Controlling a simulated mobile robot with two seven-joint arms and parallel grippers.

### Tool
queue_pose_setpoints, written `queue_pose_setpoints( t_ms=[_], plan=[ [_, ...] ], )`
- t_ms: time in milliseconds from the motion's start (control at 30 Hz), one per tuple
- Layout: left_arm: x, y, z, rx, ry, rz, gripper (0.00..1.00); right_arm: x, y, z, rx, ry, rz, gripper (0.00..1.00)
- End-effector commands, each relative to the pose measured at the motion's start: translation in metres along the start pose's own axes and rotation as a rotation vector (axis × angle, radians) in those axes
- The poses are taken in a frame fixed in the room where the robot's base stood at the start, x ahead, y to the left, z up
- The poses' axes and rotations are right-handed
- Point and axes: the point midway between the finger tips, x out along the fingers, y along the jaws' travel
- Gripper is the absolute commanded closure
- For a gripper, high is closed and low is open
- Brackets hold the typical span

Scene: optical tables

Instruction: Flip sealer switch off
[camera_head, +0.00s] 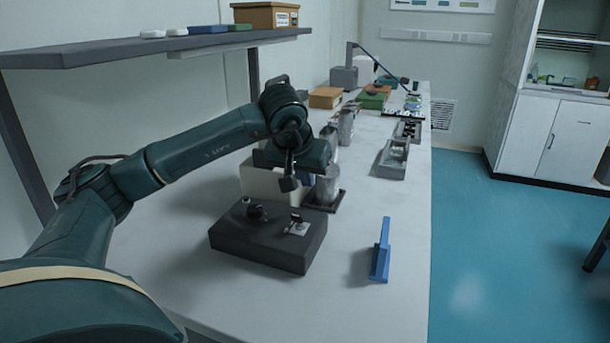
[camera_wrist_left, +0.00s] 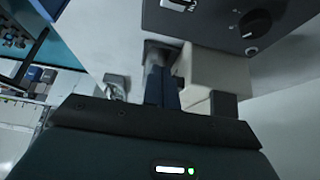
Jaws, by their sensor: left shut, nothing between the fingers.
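The sealer (camera_head: 262,246) is a dark grey box on the near part of the white table. On its top are a round black knob (camera_head: 255,212) and a switch on a light plate (camera_head: 297,227). In the left wrist view, the sealer (camera_wrist_left: 212,22) is at the top, with its knob (camera_wrist_left: 255,23) at right and its switch plate (camera_wrist_left: 179,4) cut by the top edge. My left gripper (camera_head: 290,184) hangs above the sealer's far side, apart from the switch. Its fingers (camera_wrist_left: 162,86) are shut and empty. The switch's position is too small to tell. My right gripper is not in view.
A shelf (camera_head: 150,50) overhangs at left.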

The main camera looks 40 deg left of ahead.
Motion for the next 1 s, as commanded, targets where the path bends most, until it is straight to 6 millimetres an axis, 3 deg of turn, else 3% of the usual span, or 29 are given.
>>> queue_pose_setpoints(
  t_ms=[200, 400, 600, 1000],
  plan=[
    [-0.051, 0.000, 0.015, 0.002, 0.005, 0.001, 1.00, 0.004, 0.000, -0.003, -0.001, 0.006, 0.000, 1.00],
    [-0.083, 0.001, 0.025, 0.001, 0.002, 0.001, 1.00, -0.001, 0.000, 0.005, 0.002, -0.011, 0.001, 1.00],
    [-0.096, 0.000, 0.030, -0.001, 0.001, 0.001, 1.00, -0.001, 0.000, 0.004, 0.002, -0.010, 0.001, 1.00],
    [-0.096, 0.000, 0.030, 0.000, 0.000, 0.000, 1.00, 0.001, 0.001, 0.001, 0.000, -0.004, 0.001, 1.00]
  ],
)
